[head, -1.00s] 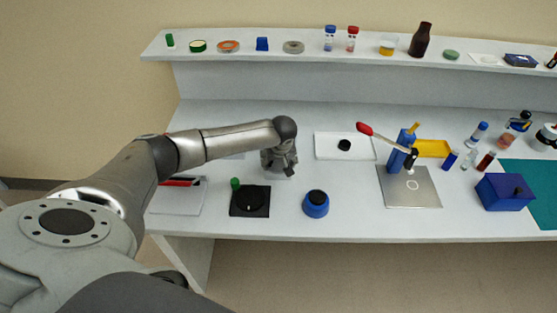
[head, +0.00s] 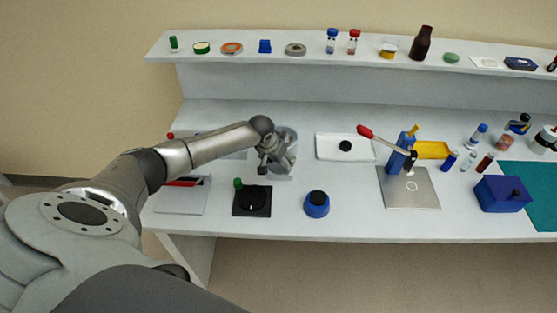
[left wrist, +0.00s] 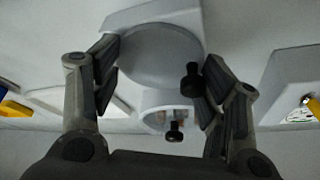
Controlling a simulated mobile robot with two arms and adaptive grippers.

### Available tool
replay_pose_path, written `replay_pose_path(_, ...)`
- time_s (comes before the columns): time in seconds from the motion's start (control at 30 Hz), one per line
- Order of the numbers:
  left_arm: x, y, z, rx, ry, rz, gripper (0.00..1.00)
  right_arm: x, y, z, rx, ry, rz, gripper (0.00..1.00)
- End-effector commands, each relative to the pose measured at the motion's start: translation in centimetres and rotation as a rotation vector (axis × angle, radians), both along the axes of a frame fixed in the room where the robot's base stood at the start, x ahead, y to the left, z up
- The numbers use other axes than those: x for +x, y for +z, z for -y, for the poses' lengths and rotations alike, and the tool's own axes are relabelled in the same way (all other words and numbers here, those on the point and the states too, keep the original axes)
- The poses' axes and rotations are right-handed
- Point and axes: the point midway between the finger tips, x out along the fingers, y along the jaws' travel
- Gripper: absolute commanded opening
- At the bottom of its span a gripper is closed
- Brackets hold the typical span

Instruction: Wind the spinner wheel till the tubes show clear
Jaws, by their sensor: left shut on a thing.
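The spinner (head: 291,140) is a pale grey round unit on the bench, partly hidden behind my left gripper (head: 270,165). In the left wrist view its round wheel (left wrist: 155,55) lies between the two spread fingers of my left gripper (left wrist: 160,82), which is shut on it. A black knob (left wrist: 192,80) is right beside the right finger. Below the wheel, a white ring-shaped part (left wrist: 150,97) holds small tubes (left wrist: 160,118) with brownish contents, too small to judge as clear or cloudy. Another black knob (left wrist: 174,132) is in front of it. My right gripper is out of view.
A black square plate with a disc (head: 252,201) and a blue, dark-topped pot (head: 316,204) stand in front of the spinner. A white tray (head: 330,149) and a blue stand with a red-tipped lever (head: 398,158) are to the right. A shelf (head: 220,60) runs behind.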

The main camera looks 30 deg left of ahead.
Motion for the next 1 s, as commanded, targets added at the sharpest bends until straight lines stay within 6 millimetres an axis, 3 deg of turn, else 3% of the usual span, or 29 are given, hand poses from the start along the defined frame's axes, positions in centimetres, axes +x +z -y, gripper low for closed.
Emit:
replay_pose_path(0.03, -0.44, -0.73, 0.08, 0.002, -0.030, -0.012, 0.44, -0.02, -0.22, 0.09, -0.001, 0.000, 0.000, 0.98)
replay_pose_path(0.3, -0.50, -0.80, 0.07, 0.003, -0.130, -0.014, 0.44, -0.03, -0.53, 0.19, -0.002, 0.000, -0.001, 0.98)
replay_pose_path(0.83, -0.56, -0.83, 0.11, 0.004, -0.156, -0.016, 0.44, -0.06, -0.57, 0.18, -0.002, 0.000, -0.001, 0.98)
replay_pose_path(0.87, -0.56, -0.83, 0.12, 0.004, -0.156, -0.016, 0.70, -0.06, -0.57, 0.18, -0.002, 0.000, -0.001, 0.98)
replay_pose_path(1.0, -0.47, -0.71, 0.08, 0.003, -0.154, -0.013, 0.88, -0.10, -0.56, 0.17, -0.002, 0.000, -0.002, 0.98)
